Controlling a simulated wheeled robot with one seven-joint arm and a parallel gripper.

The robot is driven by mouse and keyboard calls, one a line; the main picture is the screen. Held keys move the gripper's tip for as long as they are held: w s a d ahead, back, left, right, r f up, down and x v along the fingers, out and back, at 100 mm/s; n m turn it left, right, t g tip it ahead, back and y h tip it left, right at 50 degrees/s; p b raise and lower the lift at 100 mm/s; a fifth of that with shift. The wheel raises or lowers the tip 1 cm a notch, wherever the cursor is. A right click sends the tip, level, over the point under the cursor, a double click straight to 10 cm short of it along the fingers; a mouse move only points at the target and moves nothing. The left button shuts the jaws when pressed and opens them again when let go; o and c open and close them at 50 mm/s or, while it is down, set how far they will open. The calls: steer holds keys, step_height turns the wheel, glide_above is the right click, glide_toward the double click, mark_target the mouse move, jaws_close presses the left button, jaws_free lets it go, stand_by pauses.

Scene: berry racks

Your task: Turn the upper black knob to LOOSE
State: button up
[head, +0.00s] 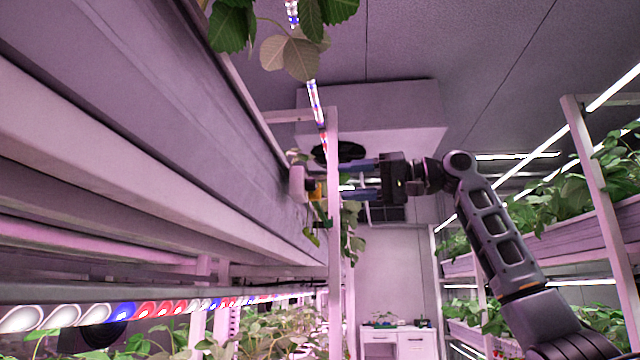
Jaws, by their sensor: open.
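My gripper (362,180) is in the middle of the head view, at the end of my arm, which reaches in from the lower right. Its two fingers point left and are apart, with a gap between them. Just left of the fingertips, a small white fitting (297,184) with orange and yellow-green parts is at the end of the left rack's long trough. I cannot make out a black knob or any LOOSE marking there. The rack post and the fingers cover part of that spot. I cannot tell whether the fingers touch anything.
The left rack's trough (190,150) runs along the left side, with a white upright post (334,250) near my gripper. Leaves hang above and below. A right rack (600,185) holds plants. A white cabinet (398,342) stands at the back, beyond the aisle.

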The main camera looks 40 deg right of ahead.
mark_target(311, 185)
steer(key=x, duration=0.6)
steer(key=shift+w+p, duration=0.2)
steer(key=shift+p, duration=0.25)
steer(key=shift+a, duration=0.15)
steer(key=shift+c, duration=0.4)
jaws_close()
steer(key=n+y+p, duration=0.1)
steer(key=n, duration=0.9)
steer(key=n+y+p, duration=0.1)
steer(key=n, duration=0.8)
steer(key=shift+w+f+n, duration=0.1)
steer(key=shift+f+n, duration=0.1)
steer(key=shift+n, duration=0.5)
